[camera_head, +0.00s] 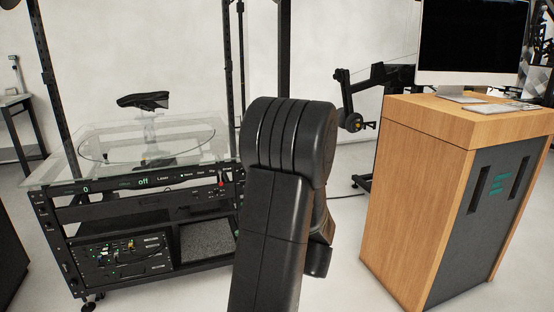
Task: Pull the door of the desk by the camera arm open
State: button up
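The desk (410,170) is a light wooden cabinet at the right. Its dark grey front panel (491,215) faces right and looks closed. Two dark upright slots or handles (479,189) show on the panel, with green lettering between them. The black camera arm (352,100) stands behind the desk, to its left. My own black arm rises in the middle of the view, left of the desk and apart from it in the picture. My gripper cannot be made out; no fingers show.
A monitor (470,45) and a keyboard (461,98) are on the desk top. A glass-topped turntable rack (120,190) stands at the left with a dark object (143,100) above it. Pale floor shows between my arm and the desk. Dark upright posts stand behind.

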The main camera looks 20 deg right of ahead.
aim_at(500, 175)
jog(key=l, duration=0.6)
jog(key=i+l+z, duration=0.1)
jog(key=l, duration=1.15)
jog(key=i+l+z, duration=0.1)
jog(key=l, duration=0.5)
jog(key=i+l, duration=0.1)
jog(key=l, duration=0.5)
jog(key=i+l+z, duration=0.1)
jog(key=l, duration=0.5)
jog(key=i+l, duration=0.1)
jog(key=l, duration=0.5)
jog(key=i+l+z, duration=0.15)
jog(key=l, duration=0.4)
